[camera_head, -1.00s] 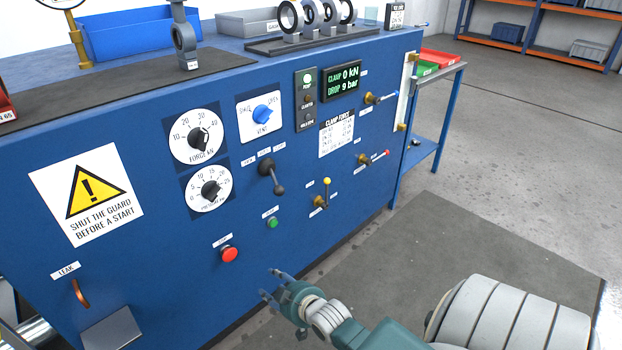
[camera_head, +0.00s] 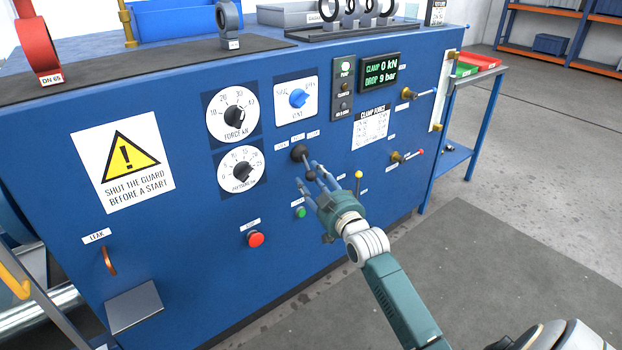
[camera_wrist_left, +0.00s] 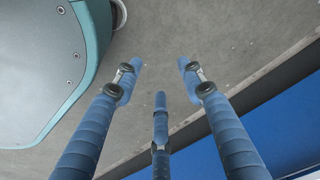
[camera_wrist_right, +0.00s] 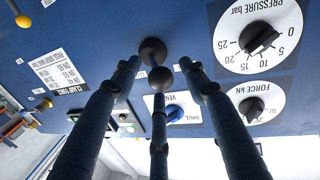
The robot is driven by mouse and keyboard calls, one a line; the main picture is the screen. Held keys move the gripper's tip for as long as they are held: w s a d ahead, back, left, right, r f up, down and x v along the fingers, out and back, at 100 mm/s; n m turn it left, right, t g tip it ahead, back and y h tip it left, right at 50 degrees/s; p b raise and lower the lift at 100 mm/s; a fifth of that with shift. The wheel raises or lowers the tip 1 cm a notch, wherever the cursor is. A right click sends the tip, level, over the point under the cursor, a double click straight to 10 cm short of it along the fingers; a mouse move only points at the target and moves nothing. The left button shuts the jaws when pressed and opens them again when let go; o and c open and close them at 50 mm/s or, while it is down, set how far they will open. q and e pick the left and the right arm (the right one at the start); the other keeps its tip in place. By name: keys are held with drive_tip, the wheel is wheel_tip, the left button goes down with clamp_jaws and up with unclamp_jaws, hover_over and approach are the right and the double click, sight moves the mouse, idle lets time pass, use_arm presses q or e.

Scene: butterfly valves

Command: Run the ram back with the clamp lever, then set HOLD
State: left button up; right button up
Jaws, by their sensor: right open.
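The black lever (camera_head: 300,152) on the blue panel points down and slightly right, its ball knob below three small labels. In the right wrist view its round boss (camera_wrist_right: 152,48) and ball (camera_wrist_right: 160,78) lie between my fingertips. My right gripper (camera_head: 309,181) is open around the ball end; I cannot tell whether any finger touches. The display (camera_head: 380,76) reads CLAMP 0 kN, DROP 9 bar. On the lamp strip (camera_head: 343,88), the top PUMP lamp is lit and the lower two look dark. My left gripper (camera_wrist_left: 160,75) is open and empty, seen only in its wrist view.
A green button (camera_head: 301,212) and red button (camera_head: 256,239) sit below the lever. A yellow-knobbed lever (camera_head: 359,177) is just right of my right gripper. The blue VENT knob (camera_head: 298,98) and two dials are above and left. Floor at right is clear.

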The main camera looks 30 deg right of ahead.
drive_tip(key=shift+w+d, duration=0.15)
drive_tip(key=shift+w, duration=0.85)
use_arm(q)
drive_tip(key=shift+w+r, duration=0.25)
drive_tip(key=shift+r, duration=0.25)
use_arm(e)
drive_tip(key=shift+c, duration=0.2)
drive_tip(key=shift+f, duration=0.1)
clamp_jaws()
